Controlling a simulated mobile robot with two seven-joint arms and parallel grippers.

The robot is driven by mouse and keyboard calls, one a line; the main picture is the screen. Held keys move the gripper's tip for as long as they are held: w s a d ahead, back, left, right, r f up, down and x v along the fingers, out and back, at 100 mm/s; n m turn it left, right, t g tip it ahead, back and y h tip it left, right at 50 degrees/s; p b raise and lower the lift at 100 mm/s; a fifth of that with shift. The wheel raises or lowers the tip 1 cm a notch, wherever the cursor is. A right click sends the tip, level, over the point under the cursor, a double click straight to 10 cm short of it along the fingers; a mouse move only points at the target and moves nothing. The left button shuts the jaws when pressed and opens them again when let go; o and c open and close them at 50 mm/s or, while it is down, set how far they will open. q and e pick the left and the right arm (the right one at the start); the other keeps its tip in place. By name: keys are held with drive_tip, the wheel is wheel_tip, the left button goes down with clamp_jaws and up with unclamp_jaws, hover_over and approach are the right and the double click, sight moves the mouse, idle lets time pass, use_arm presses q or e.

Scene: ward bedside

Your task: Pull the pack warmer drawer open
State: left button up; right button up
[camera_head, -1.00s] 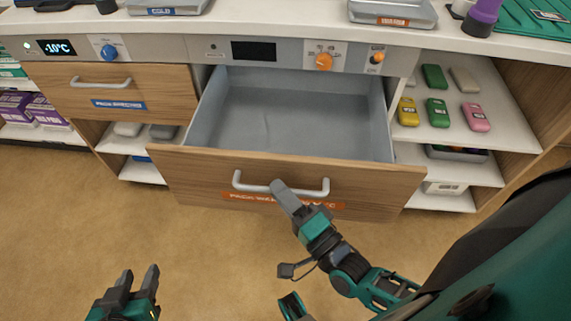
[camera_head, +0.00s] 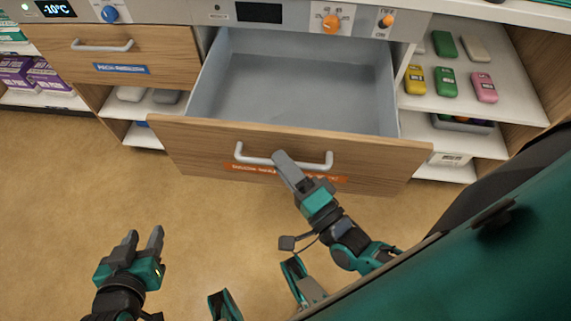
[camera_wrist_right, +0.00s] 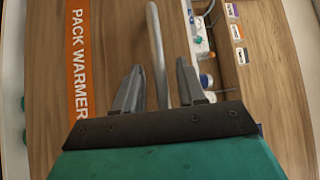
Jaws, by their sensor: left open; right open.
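The pack warmer drawer (camera_head: 190,145) has a wooden front with an orange label and stands well open in the head view. Its grey interior looks empty. Its pale bar handle (camera_head: 248,158) also shows in the right wrist view (camera_wrist_right: 155,35), beside the "PACK WARMER" label (camera_wrist_right: 77,75). My right gripper (camera_head: 283,160) is at the middle of the handle. In the wrist view its fingers (camera_wrist_right: 160,68) are spread on either side of the bar, with gaps; contact cannot be told. My left gripper (camera_head: 143,236) is open and empty over the floor at lower left.
A closed wooden drawer (camera_head: 120,66) with a blue label is at the left. The control panel (camera_head: 285,14) with orange knobs runs above the open drawer. Shelves with coloured packs (camera_head: 447,82) are at the right. The floor (camera_head: 70,200) in front is clear.

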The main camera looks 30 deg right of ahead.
drive_tip(key=shift+s, duration=0.1)
drive_tip(key=v, duration=0.7)
drive_tip(key=shift+s, duration=0.2)
idle(0.3)
